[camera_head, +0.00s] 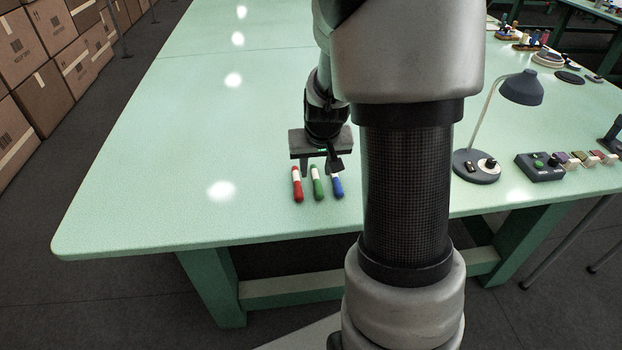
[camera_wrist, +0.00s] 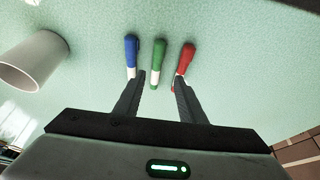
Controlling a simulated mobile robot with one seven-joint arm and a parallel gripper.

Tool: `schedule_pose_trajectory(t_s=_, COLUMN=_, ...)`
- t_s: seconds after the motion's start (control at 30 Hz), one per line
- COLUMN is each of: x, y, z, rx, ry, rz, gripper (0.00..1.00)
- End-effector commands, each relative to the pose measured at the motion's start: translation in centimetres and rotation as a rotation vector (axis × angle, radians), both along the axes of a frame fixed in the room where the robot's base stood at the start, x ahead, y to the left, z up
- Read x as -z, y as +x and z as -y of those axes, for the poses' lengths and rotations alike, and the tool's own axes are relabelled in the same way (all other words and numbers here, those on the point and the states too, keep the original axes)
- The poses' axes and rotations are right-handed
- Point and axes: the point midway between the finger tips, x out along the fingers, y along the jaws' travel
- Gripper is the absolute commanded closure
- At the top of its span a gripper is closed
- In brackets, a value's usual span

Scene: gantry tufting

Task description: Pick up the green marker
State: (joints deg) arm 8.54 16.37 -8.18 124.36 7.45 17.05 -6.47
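The green marker (camera_head: 318,186) lies on the pale green table between a red marker (camera_head: 297,184) and a blue marker (camera_head: 337,186). In the wrist view the green marker (camera_wrist: 158,58) is in the middle, with the blue marker (camera_wrist: 131,55) to its left and the red marker (camera_wrist: 185,62) to its right. My gripper (camera_wrist: 156,84) is open, and its fingers reach toward the white ends of the outer markers. The green marker's white end lies in line with the gap between the fingers. In the head view my gripper (camera_head: 321,172) is just above the markers and partly hides the blue one.
A white cup-like cylinder (camera_wrist: 35,62) shows at the left of the wrist view. A desk lamp (camera_head: 521,88), a dark control box (camera_head: 540,167) and several small items stand on the right of the table (camera_head: 150,180). The table's left side is clear.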

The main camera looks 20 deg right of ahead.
Motion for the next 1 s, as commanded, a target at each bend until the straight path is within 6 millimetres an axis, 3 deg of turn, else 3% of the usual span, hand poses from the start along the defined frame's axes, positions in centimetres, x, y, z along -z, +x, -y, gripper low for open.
schedule_pose_trajectory(t_s=0.17, x=1.1, y=0.4, z=0.2, rx=0.002, ry=0.001, rz=0.0, gripper=0.63)
schedule_pose_trajectory(t_s=0.5, x=5.3, y=1.7, z=1.2, rx=0.001, ry=0.002, rz=-0.002, gripper=0.63)
schedule_pose_trajectory(t_s=0.8, x=5.6, y=2.0, z=1.3, rx=0.001, ry=0.0, rz=0.001, gripper=0.63)
schedule_pose_trajectory(t_s=1.0, x=5.6, y=1.9, z=1.3, rx=0.0, ry=0.0, rz=0.0, gripper=0.95)
